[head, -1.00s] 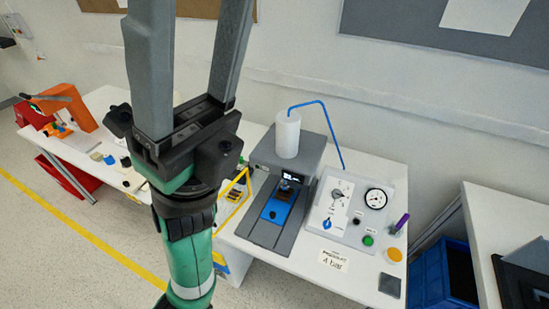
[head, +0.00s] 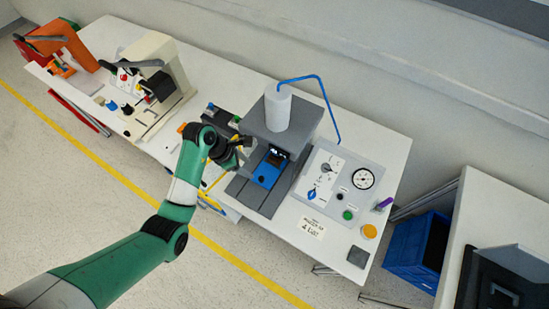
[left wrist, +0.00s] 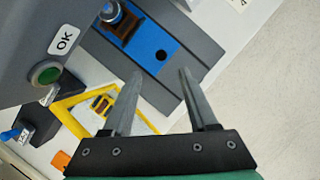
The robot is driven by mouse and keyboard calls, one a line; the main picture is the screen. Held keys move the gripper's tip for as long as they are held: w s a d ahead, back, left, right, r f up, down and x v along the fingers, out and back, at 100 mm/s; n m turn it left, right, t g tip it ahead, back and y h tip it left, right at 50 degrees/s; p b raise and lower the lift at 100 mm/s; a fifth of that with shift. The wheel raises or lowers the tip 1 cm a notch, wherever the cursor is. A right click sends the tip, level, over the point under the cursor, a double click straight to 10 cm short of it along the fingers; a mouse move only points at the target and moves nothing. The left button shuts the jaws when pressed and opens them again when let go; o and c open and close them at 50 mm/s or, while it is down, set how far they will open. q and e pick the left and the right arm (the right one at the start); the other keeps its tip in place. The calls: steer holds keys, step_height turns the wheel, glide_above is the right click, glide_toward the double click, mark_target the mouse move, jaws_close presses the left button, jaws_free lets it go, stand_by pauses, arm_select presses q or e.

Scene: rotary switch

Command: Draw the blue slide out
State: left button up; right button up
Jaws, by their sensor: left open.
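The blue slide (head: 266,172) lies in the dark grey guide in front of the grey press housing (head: 281,122). A dark brown piece sits in its rear part. In the left wrist view the blue slide (left wrist: 152,45) shows its round hole near the front end. My left gripper (head: 246,155) is just left of the housing and slide. In the wrist view its two fingers (left wrist: 160,74) are apart and empty, pointing toward the guide and the slide's front end. I see no contact with the slide. My right gripper is not in view.
A control panel (head: 342,208) with a gauge and knobs stands right of the guide. A cream press (head: 157,75) stands farther left.

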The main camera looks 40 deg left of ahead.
mark_target(261, 178)
arm_select(q)
steer(key=b+x, duration=0.1)
steer(key=x, duration=0.2)
steer(key=b+x, duration=0.2)
steer(key=x, duration=0.2)
steer(key=s+b+x, duration=0.1)
steer(key=x, duration=0.2)
steer(key=shift+w+f+b, duration=0.2)
steer(key=shift+f+b, duration=0.1)
steer(key=shift+f, duration=0.2)
steer(key=shift+w+d+f, duration=0.1)
steer(key=shift+w+f, duration=0.1)
steer(key=shift+f, duration=0.25)
jaws_close()
steer(key=shift+r, duration=0.1)
stand_by(0.4)
